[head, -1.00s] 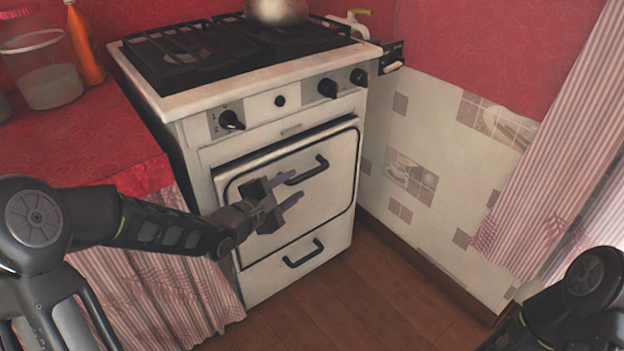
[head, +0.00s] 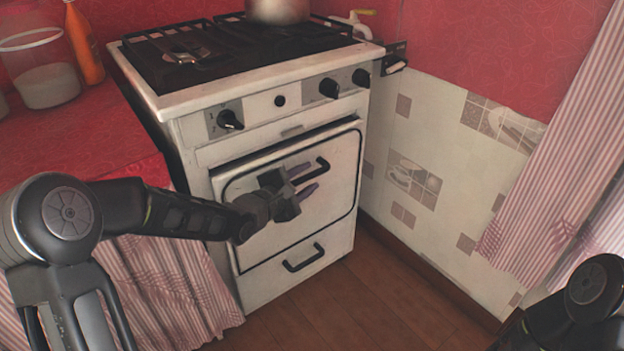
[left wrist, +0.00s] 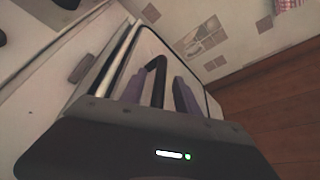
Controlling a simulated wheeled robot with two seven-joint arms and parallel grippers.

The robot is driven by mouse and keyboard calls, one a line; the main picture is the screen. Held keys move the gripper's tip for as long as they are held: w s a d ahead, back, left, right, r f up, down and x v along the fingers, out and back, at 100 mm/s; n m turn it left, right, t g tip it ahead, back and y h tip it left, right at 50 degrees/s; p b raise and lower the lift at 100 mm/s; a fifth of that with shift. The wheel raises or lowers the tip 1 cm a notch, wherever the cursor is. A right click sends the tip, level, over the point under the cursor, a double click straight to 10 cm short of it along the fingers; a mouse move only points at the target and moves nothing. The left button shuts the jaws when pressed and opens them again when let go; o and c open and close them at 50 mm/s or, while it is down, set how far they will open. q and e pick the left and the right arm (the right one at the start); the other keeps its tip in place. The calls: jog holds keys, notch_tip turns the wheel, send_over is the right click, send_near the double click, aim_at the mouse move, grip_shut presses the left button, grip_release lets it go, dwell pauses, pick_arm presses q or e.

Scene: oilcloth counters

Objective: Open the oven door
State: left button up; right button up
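The white oven door (head: 255,210) has a black bar handle (head: 322,163) near its top. A dark gap runs along the door's top edge; I cannot tell whether the door is slightly ajar. My left gripper (head: 302,181) is in front of the door at the handle, with its two purple-grey fingers apart. In the left wrist view, the handle (left wrist: 158,70) shows between the spread fingers of the left gripper (left wrist: 160,92), and I see no clear grip on it. My right gripper is not in view; only part of my right arm shows at lower right.
A lower drawer with its own handle (head: 304,258) is below the door. Knobs (head: 230,120) line the stove front, and a pot (head: 277,10) stands on top. A red counter (head: 75,135) with a skirt is at left. The wooden floor (head: 370,300) in front is clear.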

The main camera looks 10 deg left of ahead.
pick_arm(q)
jog(key=shift+x, duration=1.35)
grip_shut()
dwell(0.4)
